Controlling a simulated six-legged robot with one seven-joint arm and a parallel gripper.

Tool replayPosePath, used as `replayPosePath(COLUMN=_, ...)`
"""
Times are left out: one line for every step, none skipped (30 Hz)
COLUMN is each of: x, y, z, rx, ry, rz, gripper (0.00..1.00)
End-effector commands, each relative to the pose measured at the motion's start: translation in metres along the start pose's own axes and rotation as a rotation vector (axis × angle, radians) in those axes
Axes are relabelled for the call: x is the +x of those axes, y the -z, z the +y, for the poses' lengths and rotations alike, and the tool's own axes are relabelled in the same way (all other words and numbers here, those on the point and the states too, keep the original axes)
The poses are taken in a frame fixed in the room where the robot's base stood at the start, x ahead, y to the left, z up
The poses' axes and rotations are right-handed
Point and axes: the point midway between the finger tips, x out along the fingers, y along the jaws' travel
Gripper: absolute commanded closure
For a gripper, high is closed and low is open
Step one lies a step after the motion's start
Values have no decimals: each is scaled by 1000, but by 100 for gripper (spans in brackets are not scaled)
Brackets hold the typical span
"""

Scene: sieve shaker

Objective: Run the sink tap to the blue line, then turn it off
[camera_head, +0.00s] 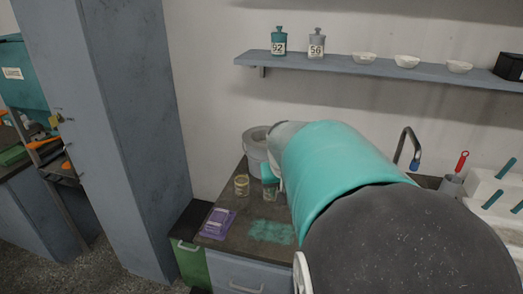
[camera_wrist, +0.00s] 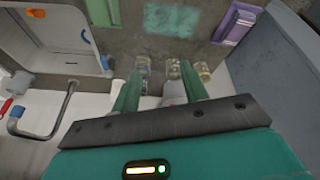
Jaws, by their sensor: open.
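The tap (camera_head: 405,145) is a bent metal pipe with a blue tip, standing at the right behind my arm. In the wrist view the tap (camera_wrist: 68,103) is at the left, beside the pale sink basin (camera_wrist: 45,38). My gripper (camera_wrist: 161,68) is open, its two green fingers over the dark counter near several small glass jars, well to the side of the tap. I see nothing held between the fingers. In the head view my arm hides most of the sink and gripper. I cannot make out a blue line.
A yellowish jar (camera_head: 242,186), a purple packet (camera_head: 217,223) and a green patch (camera_head: 271,231) are on the counter. A grey round device (camera_head: 254,143) stands behind. A red-handled tool (camera_head: 461,162) and white rack (camera_head: 487,190) are at the right. A shelf (camera_head: 345,66) runs above.

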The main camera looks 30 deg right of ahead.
Motion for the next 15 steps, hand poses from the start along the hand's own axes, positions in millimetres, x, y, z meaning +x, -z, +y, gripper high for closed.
replayPosePath(x=14, y=7, z=23, rx=46, ry=3, rz=-14, gripper=56)
replayPosePath(x=21, y=11, z=34, rx=68, ry=6, rz=-16, gripper=56)
replayPosePath(x=29, y=16, z=51, rx=100, ry=11, rz=-18, gripper=56)
replayPosePath(x=35, y=19, z=63, rx=123, ry=16, rz=-19, gripper=56)
replayPosePath(x=41, y=22, z=77, rx=148, ry=20, rz=-20, gripper=56)
replayPosePath(x=49, y=25, z=94, rx=182, ry=28, rz=-18, gripper=56)
replayPosePath(x=54, y=27, z=108, rx=207, ry=34, rz=-16, gripper=56)
replayPosePath(x=59, y=28, z=122, rx=233, ry=40, rz=-12, gripper=56)
replayPosePath(x=65, y=30, z=139, rx=264, ry=49, rz=-7, gripper=56)
replayPosePath(x=69, y=31, z=151, rx=287, ry=55, rz=-1, gripper=56)
replayPosePath(x=72, y=31, z=163, rx=309, ry=61, rz=3, gripper=56)
replayPosePath(x=76, y=32, z=177, rx=335, ry=69, rz=10, gripper=56)
replayPosePath(x=79, y=32, z=186, rx=353, ry=73, rz=16, gripper=56)
replayPosePath(x=80, y=32, z=195, rx=369, ry=77, rz=21, gripper=56)
replayPosePath(x=82, y=32, z=203, rx=385, ry=81, rz=28, gripper=56)
